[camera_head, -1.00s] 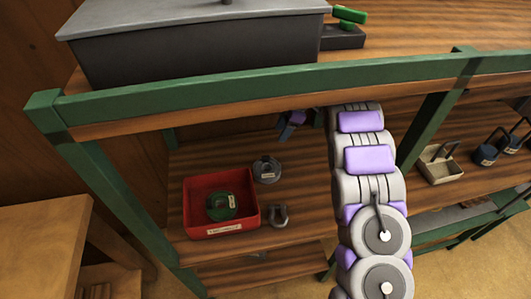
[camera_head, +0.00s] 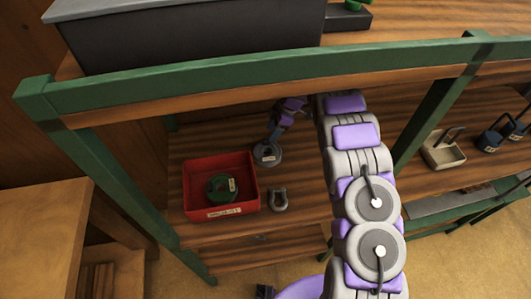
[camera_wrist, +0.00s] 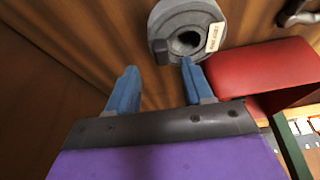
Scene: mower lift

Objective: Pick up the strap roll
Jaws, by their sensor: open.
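A grey roll with a pale label (camera_head: 267,157) lies on the lower shelf, right of the red bin; it looks like a strap roll. In the wrist view the grey roll (camera_wrist: 170,20) is at the top centre, with a dark hole in its middle. A green roll (camera_head: 219,194) with a label lies inside the red bin. My gripper (camera_wrist: 158,65) is open and empty, its two blue fingers pointing toward the grey roll. The right fingertip overlaps the roll's lower edge in the picture; the left one is clear of it. I cannot tell whether they touch.
The red bin (camera_head: 250,192) stands close beside the grey roll and reaches near my right finger in the wrist view. A grey shackle (camera_head: 279,199) lies in front of the roll. The green bench rail (camera_head: 240,82) passes above the shelf. Padlocks and a beige box (camera_head: 445,155) are farther right.

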